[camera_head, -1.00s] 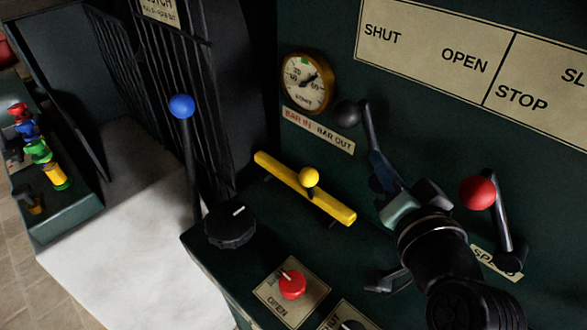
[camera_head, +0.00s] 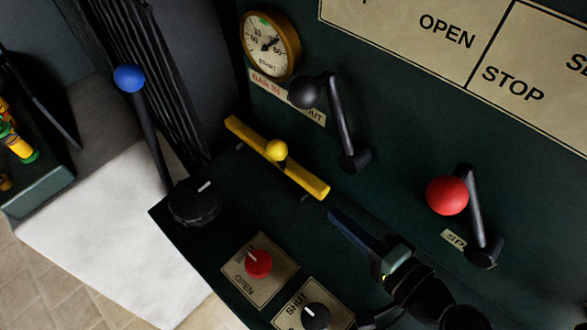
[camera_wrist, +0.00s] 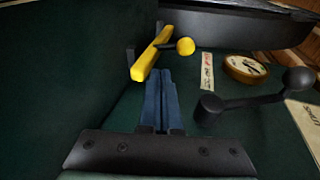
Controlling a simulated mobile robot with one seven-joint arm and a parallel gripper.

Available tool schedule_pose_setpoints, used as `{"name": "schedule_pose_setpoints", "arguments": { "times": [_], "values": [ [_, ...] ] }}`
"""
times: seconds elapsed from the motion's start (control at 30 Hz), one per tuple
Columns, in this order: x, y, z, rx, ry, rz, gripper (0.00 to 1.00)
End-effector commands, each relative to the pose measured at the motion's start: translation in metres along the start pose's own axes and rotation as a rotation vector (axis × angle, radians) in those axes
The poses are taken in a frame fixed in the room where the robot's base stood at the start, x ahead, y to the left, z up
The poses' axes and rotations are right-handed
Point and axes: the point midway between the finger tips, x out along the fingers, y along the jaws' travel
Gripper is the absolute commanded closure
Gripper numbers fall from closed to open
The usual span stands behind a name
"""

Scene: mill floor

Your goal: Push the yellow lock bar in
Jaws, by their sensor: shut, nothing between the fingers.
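The yellow lock bar (camera_head: 303,180) lies slantwise along the green machine, with a yellow ball knob (camera_head: 276,150) near its middle. In the wrist view the bar (camera_wrist: 145,66) and its knob (camera_wrist: 185,46) are just beyond my fingertips. My gripper (camera_head: 335,215) is shut and empty, with its blue fingers together. In the head view its tips are just below and right of the bar's near right end, and a small gap shows. In the wrist view my gripper (camera_wrist: 160,75) points toward the bar's near end; I cannot tell whether they touch.
A black-knobbed lever (camera_head: 340,120) and a red-knobbed lever (camera_head: 472,210) stick out from the panel. A blue-knobbed lever (camera_head: 145,125) stands at left. A black dial (camera_head: 195,203), a red knob (camera_head: 258,264) and a black knob (camera_head: 316,317) sit on the console. A gauge (camera_head: 269,45) is above the bar.

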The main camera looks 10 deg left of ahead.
Motion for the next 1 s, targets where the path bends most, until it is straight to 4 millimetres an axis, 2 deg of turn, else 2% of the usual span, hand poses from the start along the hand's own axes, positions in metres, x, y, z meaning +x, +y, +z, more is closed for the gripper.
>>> {"name": "schedule_pose_setpoints", "arguments": {
  "times": [0.17, 0.6, 0.8, 1.0],
  "values": [
    [0.021, 0.000, 0.001, -0.001, -0.004, 0.001, 1.00],
    [0.110, -0.004, 0.000, -0.004, -0.002, 0.001, 1.00],
    [0.131, -0.011, 0.000, -0.003, -0.001, 0.002, 1.00],
    [0.137, -0.012, 0.000, -0.001, 0.001, 0.002, 1.00]
  ]
}}
